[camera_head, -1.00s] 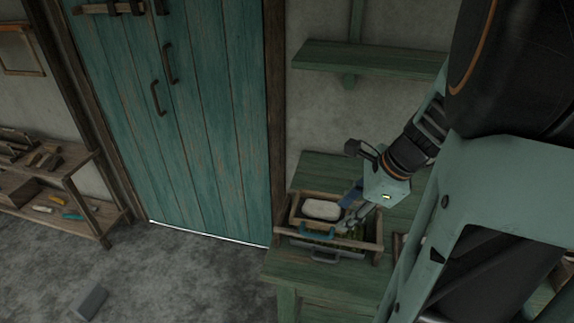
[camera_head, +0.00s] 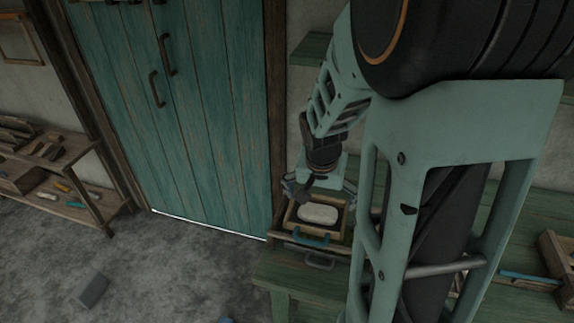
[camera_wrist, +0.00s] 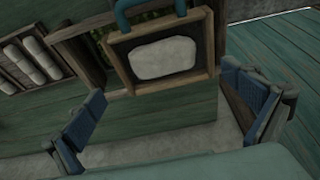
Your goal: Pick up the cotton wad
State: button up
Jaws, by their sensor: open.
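The cotton wad (camera_head: 318,214) is a white, rounded pad lying in a small wooden tray (camera_head: 297,231) with a blue handle, on the green table. In the wrist view the cotton wad (camera_wrist: 163,58) lies whole inside the tray (camera_wrist: 122,83), ahead of the fingers. My gripper (camera_head: 322,188) is above and just behind the tray in the head view. In the wrist view my gripper (camera_wrist: 165,112) is open and empty, its two blue-padded fingers spread wide left and right. The fingers appear apart from the wad.
The green table (camera_head: 272,268) carries the tray and a wooden box at right (camera_head: 553,258). In the wrist view, a rack of white rolls (camera_wrist: 32,62) stands at left. A teal door (camera_head: 200,120) is behind; a wooden shelf (camera_head: 75,150) stands at far left.

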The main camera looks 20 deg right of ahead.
aim_at(318, 210)
jog(key=shift+w+a+x, duration=0.1)
jog(key=shift+x, duration=1.6)
jog(key=shift+w+a+x, duration=0.15)
jog(key=shift+x, duration=1.5)
jog(key=c, duration=1)
jog(key=shift+r, duration=0.1)
